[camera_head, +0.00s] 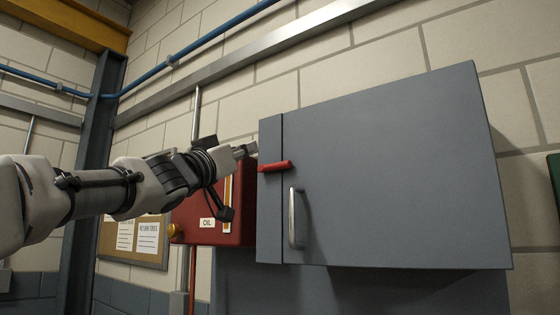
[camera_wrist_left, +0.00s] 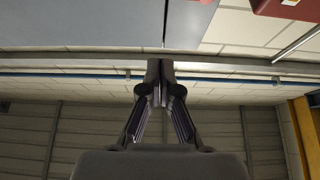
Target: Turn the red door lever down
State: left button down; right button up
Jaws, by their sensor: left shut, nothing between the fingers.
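The red door lever (camera_head: 275,166) lies almost level across the seam at the left side of the grey cabinet door (camera_head: 390,170). My left gripper (camera_head: 246,150) is shut and empty. Its tips are just to the left of the lever and slightly above it in the head view; I cannot tell whether they touch. In the left wrist view the shut fingers (camera_wrist_left: 160,72) point up toward the grey cabinet's edge (camera_wrist_left: 85,22). A small bit of red shows at the top edge there, perhaps the lever. My right gripper is not in view.
A vertical metal handle (camera_head: 292,218) stands out from the door below the lever. A red box (camera_head: 222,205) labelled OIL is on the wall behind my left arm. A notice board (camera_head: 133,238) hangs further left. A blue pipe (camera_head: 225,28) runs along the wall above.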

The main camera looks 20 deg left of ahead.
pick_arm(q)
jog(key=shift+d, duration=0.15)
notch_tip(320, 180, up, 5)
jog(key=p, duration=1.1)
send_over(274, 167)
jog(key=s, duration=0.2)
jog(key=shift+d+r, duration=0.2)
jog(key=shift+d, duration=0.25)
notch_tip(274, 167, down, 3)
jog(key=shift+w+f+b, duration=0.15)
jog(key=shift+b, duration=0.85)
jog(key=shift+f, duration=0.75)
jog(key=shift+d, duration=0.1)
